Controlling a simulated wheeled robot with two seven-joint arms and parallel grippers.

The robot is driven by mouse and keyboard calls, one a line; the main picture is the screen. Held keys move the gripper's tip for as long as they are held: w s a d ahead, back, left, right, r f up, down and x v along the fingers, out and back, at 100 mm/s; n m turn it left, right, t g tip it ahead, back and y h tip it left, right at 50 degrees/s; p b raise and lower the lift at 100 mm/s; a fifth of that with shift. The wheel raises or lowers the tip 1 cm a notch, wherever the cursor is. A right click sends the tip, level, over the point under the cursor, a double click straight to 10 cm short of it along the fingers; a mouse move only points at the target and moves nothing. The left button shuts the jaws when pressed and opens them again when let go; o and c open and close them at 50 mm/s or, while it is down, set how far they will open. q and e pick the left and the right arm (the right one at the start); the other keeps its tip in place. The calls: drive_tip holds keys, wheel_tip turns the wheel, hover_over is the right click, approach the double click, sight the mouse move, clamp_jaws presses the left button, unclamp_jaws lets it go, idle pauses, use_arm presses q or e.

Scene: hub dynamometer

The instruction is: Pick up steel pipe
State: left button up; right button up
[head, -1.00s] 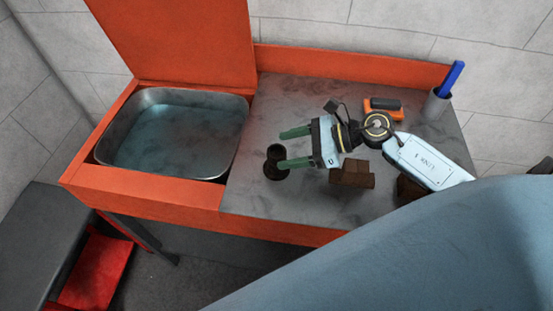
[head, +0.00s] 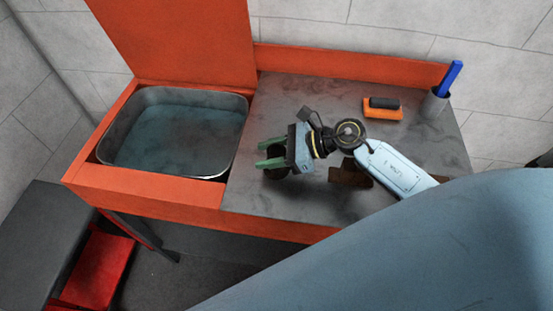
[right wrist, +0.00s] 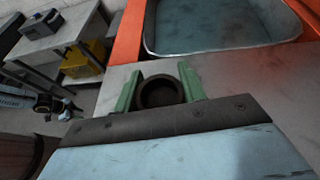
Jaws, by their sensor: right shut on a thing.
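The steel pipe (head: 276,174), a short dark upright cylinder with an open top, stands on the grey worktop right of the sink. In the right wrist view its round mouth (right wrist: 160,92) shows between two green fingers. My right gripper (head: 264,154) is shut on the pipe, one finger on each side of it. The gripper and its fingers hide part of the pipe in the head view. The right gripper also shows in the right wrist view (right wrist: 160,76).
A metal sink basin (head: 107,143) with bluish liquid sits in the orange bench at left, its lid (head: 175,40) raised. A brown block (head: 345,176) lies partly behind my arm. An orange brush (head: 382,112) and a grey cup (head: 435,106) with a blue stick stand at back right.

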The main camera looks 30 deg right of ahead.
drive_tip(key=c, duration=0.4)
wheel_tip(320, 180, up, 10)
drive_tip(key=shift+r+p, duration=0.1)
drive_tip(key=shift+p, duration=0.45)
idle(0.7)
